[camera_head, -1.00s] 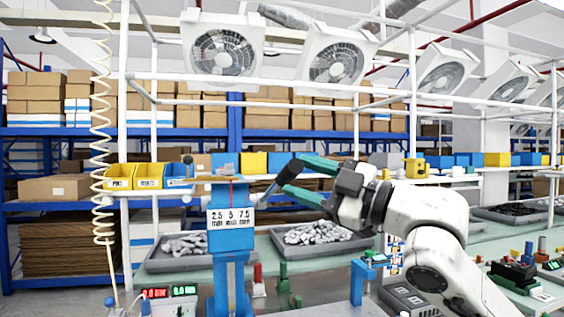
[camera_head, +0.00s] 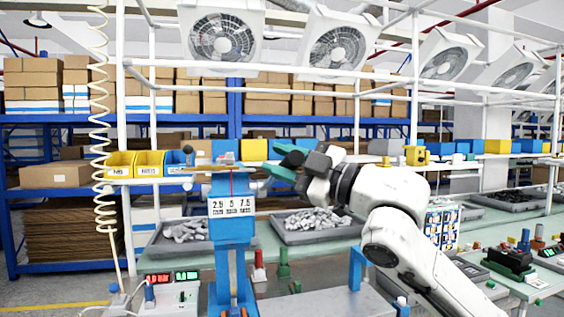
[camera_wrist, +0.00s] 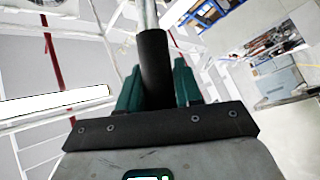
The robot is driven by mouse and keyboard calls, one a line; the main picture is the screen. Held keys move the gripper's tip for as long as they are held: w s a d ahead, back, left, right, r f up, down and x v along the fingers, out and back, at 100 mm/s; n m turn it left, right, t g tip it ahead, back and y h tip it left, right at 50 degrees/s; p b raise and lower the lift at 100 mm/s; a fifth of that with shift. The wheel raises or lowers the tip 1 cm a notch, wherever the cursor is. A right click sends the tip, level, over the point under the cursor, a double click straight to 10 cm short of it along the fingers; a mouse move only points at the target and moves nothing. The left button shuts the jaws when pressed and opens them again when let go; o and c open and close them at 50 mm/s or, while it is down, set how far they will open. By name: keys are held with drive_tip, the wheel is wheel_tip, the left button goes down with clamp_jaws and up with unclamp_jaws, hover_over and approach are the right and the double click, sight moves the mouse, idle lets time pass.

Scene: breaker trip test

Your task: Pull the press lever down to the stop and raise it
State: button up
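The blue press (camera_head: 231,230) stands left of centre in the head view, with a white scale label marked 2.5, 5 and 7.5. Its lever (camera_head: 262,184) comes out on the right side of the press head. My gripper (camera_head: 279,161) is at the lever's outer end, beside the press head. In the wrist view, the lever's black grip (camera_wrist: 155,70) stands between the two green fingers of my gripper (camera_wrist: 157,88), which appear closed against both sides. A metal rod runs on from the grip. The fingers partly hide the lever in the head view.
Grey trays of metal parts (camera_head: 312,238) lie on the bench behind the press. Yellow bins (camera_head: 150,163) sit on a shelf at left. A tester with lit displays (camera_head: 172,293) is left of the press base. A blue stand (camera_head: 357,268) is to its right.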

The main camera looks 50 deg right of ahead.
clamp_jaws()
drive_tip(key=shift+r, duration=0.15)
